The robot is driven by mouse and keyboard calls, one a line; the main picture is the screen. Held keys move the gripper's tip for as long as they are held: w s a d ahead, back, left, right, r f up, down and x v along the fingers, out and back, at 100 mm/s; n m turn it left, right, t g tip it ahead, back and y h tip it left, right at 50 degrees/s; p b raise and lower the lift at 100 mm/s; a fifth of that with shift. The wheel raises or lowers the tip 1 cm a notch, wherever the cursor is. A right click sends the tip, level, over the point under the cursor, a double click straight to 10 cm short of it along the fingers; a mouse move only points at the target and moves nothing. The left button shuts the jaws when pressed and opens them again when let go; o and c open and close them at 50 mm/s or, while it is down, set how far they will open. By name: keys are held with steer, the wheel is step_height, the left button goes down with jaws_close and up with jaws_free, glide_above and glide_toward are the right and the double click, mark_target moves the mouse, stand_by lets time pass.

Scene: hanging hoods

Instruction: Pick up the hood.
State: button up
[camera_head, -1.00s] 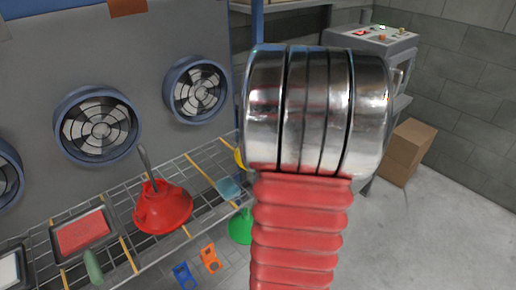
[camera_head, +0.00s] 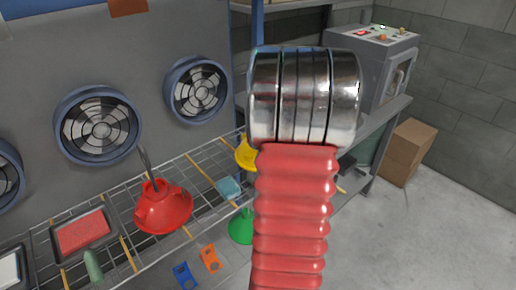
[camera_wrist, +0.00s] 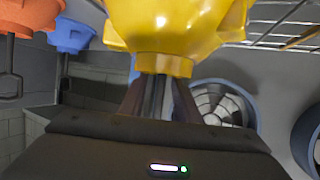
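In the wrist view a yellow hood (camera_wrist: 180,22) fills the top centre, with its collar and dark stem towards my gripper (camera_wrist: 157,98). The two dark fingers stand on either side of the stem. I cannot tell whether they press on it. In the head view the yellow hood (camera_head: 246,152) shows at the rack, partly hidden behind my arm; my gripper is hidden there. A red hood (camera_head: 163,207) with a grey upright stem and a green hood (camera_head: 241,227) are also at the rack. An orange hood (camera_wrist: 30,16) and a blue hood (camera_wrist: 72,36) show in the wrist view.
A wire rack (camera_head: 208,174) runs along a grey panel with round blue-rimmed fans (camera_head: 99,126). A red-filled tray (camera_head: 82,232) lies on the left. A control box (camera_head: 376,60) and a cardboard box (camera_head: 407,152) are at the right. Floor at the lower right is clear.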

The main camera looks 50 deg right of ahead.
steer(key=shift+w+d+f, duration=0.25)
steer(key=shift+w+d, duration=0.1)
steer(key=shift+w, duration=0.15)
steer(key=shift+c, duration=0.2)
jaws_close()
steer(key=shift+f, duration=0.1)
stand_by(1.1)
